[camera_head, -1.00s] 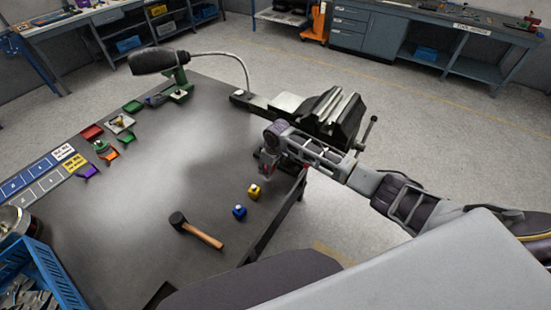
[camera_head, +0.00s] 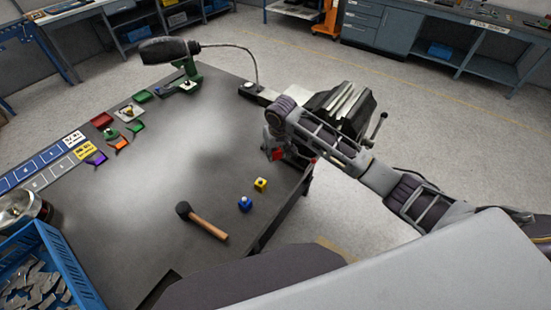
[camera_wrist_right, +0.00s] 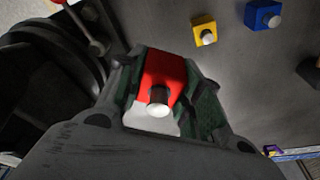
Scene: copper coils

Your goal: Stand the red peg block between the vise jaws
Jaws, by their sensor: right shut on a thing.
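The red peg block (camera_wrist_right: 165,72) is between the fingers of my right gripper (camera_wrist_right: 158,95) in the right wrist view. Its round metal peg points toward the camera. My right gripper (camera_head: 274,147) is shut on this block, and a bit of red shows at its fingers in the head view. The vise (camera_head: 344,104) stands at the table's far right corner, with dark jaws and a handle. My right gripper is on the near left side of the vise, its arm partly covering the vise's lower part. The red block is outside the jaws. My left gripper is not in view.
A yellow peg block (camera_head: 261,184), a blue peg block (camera_head: 245,204) and a hammer (camera_head: 203,221) lie near the table's right edge. A blue crate (camera_head: 75,262) sits front left. The table's middle is clear.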

